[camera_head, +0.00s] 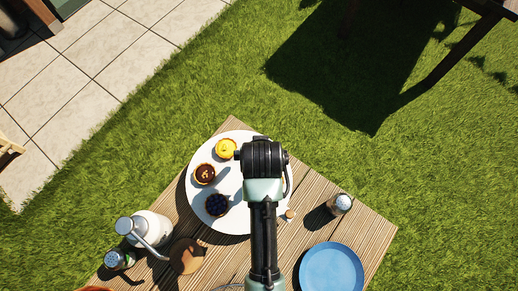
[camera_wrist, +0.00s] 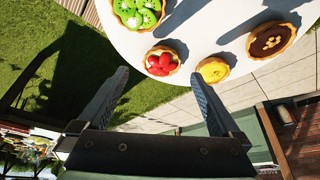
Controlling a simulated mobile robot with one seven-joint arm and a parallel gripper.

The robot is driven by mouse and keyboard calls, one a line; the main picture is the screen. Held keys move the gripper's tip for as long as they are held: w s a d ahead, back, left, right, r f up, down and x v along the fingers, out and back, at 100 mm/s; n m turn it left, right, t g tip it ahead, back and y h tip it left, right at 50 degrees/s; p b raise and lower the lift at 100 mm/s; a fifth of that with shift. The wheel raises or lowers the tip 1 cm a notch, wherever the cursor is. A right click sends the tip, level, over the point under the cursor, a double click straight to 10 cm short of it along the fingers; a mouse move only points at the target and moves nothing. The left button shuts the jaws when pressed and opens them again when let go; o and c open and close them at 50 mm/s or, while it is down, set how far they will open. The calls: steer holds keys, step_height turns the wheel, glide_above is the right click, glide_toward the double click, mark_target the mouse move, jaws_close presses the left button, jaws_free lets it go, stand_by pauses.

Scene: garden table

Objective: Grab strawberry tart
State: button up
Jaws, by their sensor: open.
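The strawberry tart (camera_wrist: 161,62), a small crust with red strawberries, shows in the wrist view near the edge of the round white plate (camera_wrist: 205,24). It lies ahead of and between the fingers of my gripper (camera_wrist: 160,95), which is open with nothing between them. In the head view my arm hides the strawberry tart and the gripper's fingers. The white plate (camera_head: 232,134) stands on the wooden table there.
A yellow tart (camera_head: 225,149), a chocolate tart (camera_head: 204,174) and a dark berry tart (camera_head: 217,204) sit on the plate's left side. A kiwi tart (camera_wrist: 138,12) is close to the strawberry one. A blue plate (camera_head: 331,268), a shaker (camera_head: 340,204) and a white pitcher (camera_head: 150,228) stand around.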

steer(key=x, duration=0.4)
steer(key=shift+w+a+f, duration=0.2)
steer(key=shift+f, duration=0.15)
steer(key=c, duration=1.3)
